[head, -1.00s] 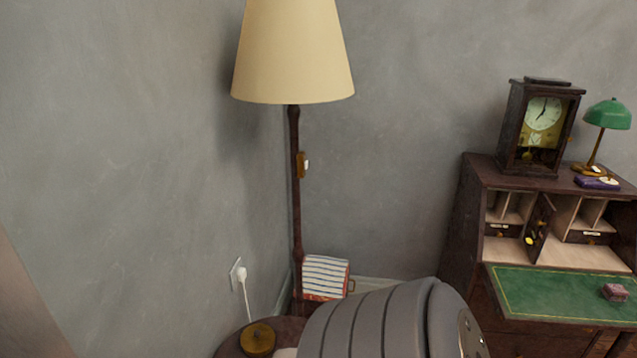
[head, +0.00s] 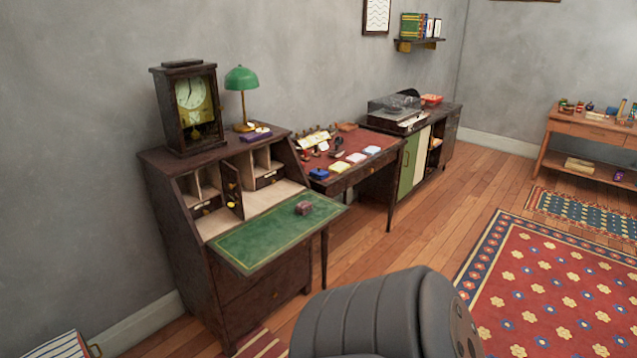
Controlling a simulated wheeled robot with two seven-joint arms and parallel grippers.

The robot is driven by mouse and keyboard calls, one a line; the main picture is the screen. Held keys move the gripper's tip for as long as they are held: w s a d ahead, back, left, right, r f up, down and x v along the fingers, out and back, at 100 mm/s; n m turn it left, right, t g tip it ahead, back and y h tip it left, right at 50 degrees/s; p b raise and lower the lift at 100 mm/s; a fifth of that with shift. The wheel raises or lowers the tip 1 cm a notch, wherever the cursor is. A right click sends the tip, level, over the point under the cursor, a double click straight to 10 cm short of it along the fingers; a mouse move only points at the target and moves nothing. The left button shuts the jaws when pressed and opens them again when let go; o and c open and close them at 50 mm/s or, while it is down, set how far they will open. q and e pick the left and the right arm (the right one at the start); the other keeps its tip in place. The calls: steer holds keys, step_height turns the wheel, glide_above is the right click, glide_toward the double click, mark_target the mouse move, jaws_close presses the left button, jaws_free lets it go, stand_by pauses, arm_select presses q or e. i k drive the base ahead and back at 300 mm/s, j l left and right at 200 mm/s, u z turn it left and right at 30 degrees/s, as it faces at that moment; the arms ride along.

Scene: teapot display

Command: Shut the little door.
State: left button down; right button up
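A little dark wood door (head: 232,187) with a yellow knob is in the middle of the pigeonholes of the writing desk (head: 262,284). It stands open, swung out toward the front, with pale compartments on both sides. The desk's green-topped flap (head: 272,236) is folded down in front of it. Neither of my grippers is in view. Only a grey ribbed part of my own body shows at the bottom.
A pinkish box (head: 304,208) lies on the flap. A clock (head: 187,106) and a green lamp (head: 241,80) stand on top of the desk. A red-topped table (head: 348,151) stands to the right. Wooden floor (head: 400,240) is clear in front.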

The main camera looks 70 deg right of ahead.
mark_target(230, 177)
steer(key=z, duration=1.75)
